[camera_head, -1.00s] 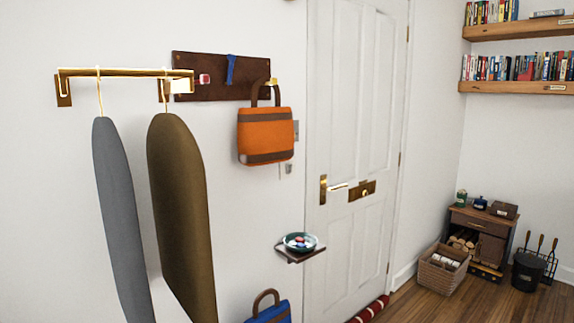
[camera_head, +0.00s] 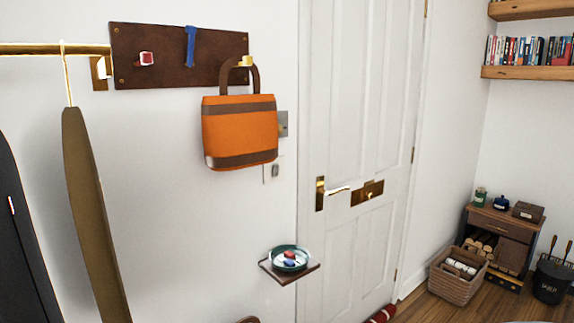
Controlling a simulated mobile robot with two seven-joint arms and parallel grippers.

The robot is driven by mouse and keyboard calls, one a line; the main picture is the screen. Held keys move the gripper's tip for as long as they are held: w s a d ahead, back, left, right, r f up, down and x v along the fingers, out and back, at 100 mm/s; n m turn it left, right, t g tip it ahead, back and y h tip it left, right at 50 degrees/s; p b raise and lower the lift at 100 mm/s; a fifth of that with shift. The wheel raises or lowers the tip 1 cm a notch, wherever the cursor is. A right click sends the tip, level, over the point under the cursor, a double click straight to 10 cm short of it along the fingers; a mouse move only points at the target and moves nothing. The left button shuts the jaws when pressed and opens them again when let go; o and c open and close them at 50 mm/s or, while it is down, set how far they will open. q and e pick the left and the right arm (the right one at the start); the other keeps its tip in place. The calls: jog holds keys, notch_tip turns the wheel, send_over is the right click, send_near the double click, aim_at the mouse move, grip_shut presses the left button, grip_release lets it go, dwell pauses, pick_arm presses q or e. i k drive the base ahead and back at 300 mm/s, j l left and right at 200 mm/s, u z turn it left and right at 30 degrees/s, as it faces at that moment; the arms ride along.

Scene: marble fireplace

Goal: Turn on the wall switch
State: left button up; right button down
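A grey metal plate (camera_head: 283,123) is on the white wall, partly hidden behind the right side of an orange bag (camera_head: 240,130). Just below it is a pale plate (camera_head: 273,170) with a small grey piece in its middle, its upper part also close to the bag's lower edge. Both are left of the white door (camera_head: 350,110). I cannot tell for sure which of the two is the wall switch, nor its on or off state. Neither of my grippers is in view.
The orange bag hangs from a brown hook board (camera_head: 170,70). A small shelf (camera_head: 308,268) with a green bowl (camera_head: 290,258) juts out below the plates.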

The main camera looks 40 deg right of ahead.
aim_at(275, 171)
jog(key=i+l, duration=0.1)
jog(key=l, duration=0.25)
jog(key=i+l, duration=0.1)
jog(key=l, duration=0.25)
jog(key=i+l, duration=0.15)
jog(key=l, duration=0.2)
jog(key=i+l, duration=0.1)
jog(key=l, duration=0.25)
jog(key=i+l, duration=0.1)
jog(key=l, duration=0.25)
